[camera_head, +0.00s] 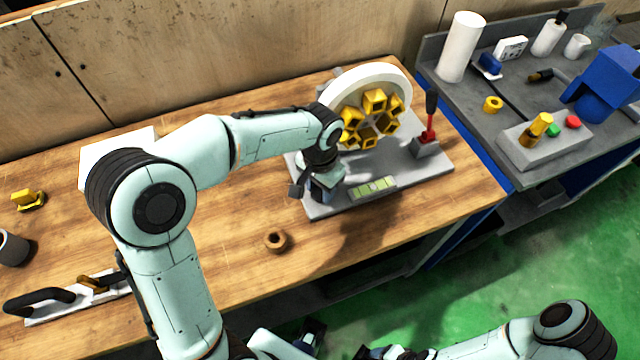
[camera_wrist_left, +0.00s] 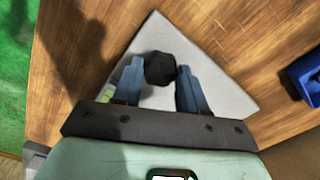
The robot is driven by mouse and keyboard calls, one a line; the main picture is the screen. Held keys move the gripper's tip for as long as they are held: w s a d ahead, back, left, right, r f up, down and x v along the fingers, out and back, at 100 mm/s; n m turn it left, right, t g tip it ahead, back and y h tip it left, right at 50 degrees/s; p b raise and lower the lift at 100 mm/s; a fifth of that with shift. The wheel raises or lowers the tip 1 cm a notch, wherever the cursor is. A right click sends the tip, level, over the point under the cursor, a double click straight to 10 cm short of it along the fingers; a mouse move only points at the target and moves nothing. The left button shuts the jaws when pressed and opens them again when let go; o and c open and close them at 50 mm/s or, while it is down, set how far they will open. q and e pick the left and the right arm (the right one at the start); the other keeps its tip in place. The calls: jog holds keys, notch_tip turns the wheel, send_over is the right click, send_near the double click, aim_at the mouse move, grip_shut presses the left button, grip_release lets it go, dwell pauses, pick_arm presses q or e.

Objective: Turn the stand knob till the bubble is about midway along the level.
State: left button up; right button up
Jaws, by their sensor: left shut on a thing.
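The grinding wheel stand has a grey base plate (camera_head: 425,170) with a large white wheel (camera_head: 401,85) and yellow blocks. The level (camera_head: 373,188) is a yellow-green strip at the plate's front edge; its bubble is too small to make out. A sliver of it shows in the left wrist view (camera_wrist_left: 107,94). My left gripper (camera_head: 308,194) is over the plate's left front corner. In the left wrist view its two fingers are shut on the dark stand knob (camera_wrist_left: 160,68), one on each side. My right gripper (camera_head: 385,353) is at the bottom edge, partly cut off, its jaws unclear.
A red-and-black lever (camera_head: 430,115) stands at the plate's right. A grey side bench (camera_head: 455,110) holds several items. Bare tabletop lies left of the plate.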

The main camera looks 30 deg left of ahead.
aim_at(320, 191)
pick_arm(q)
jog(key=o, duration=1.1)
jog(key=shift+c, duration=0.2)
notch_tip(320, 191, up, 14)
jog(key=p, duration=0.2)
jog(key=shift+f, duration=0.25)
pick_arm(e)
jog(key=shift+w+r, duration=0.3)
jog(key=shift+r, duration=0.3)
jog(key=shift+w+r, duration=0.25)
jog(key=shift+r, duration=0.3)
